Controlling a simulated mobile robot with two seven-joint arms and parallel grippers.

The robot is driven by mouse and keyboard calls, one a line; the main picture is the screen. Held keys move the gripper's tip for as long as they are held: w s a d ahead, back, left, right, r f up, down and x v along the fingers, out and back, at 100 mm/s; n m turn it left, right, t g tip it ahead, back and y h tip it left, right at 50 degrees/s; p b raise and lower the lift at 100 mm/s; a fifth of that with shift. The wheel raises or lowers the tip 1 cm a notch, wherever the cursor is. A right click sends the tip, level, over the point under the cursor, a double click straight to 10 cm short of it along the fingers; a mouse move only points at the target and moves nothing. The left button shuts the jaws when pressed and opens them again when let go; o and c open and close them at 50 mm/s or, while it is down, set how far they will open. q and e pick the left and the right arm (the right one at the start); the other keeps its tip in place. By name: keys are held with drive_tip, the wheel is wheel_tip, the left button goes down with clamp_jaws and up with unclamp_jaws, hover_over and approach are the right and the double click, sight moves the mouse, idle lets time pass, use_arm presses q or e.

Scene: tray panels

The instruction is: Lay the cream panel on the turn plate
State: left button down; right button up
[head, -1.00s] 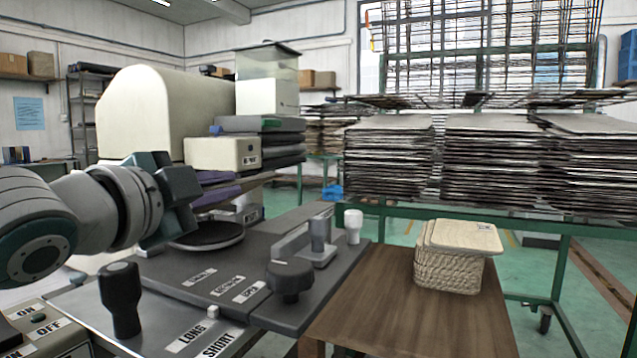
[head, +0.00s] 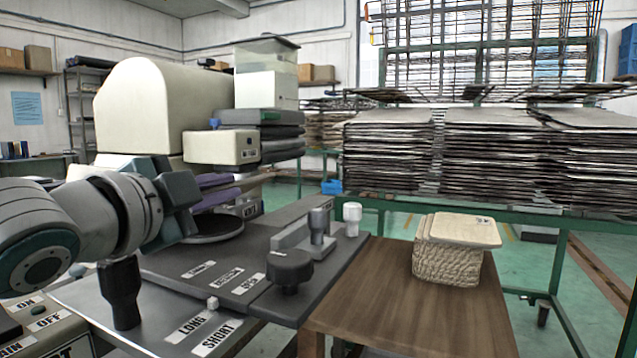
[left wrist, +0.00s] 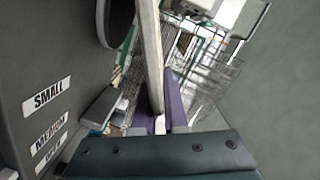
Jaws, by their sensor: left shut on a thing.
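My left gripper (left wrist: 160,112) has purple fingers, which also show in the head view (head: 215,181). It is shut on a thin pale panel, taken as the cream panel (left wrist: 150,50), seen edge-on in the left wrist view. The turn plate (head: 214,231) is a dark round disc at the left end of the dark grey bench. In the head view the fingers are above and close to it. In the left wrist view the disc's edge (left wrist: 113,22) is left of the panel, with a gap between them. The panel's faces are mostly hidden. My right gripper is not in view.
A cream machine (head: 220,147) stands behind the plate.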

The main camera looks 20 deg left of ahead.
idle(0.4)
use_arm(q)
drive_tip(key=c, duration=0.9)
unclamp_jaws()
wheel_tip(320, 180, up, 20)
drive_tip(key=p, duration=0.6)
drive_tip(key=shift+p, duration=0.4)
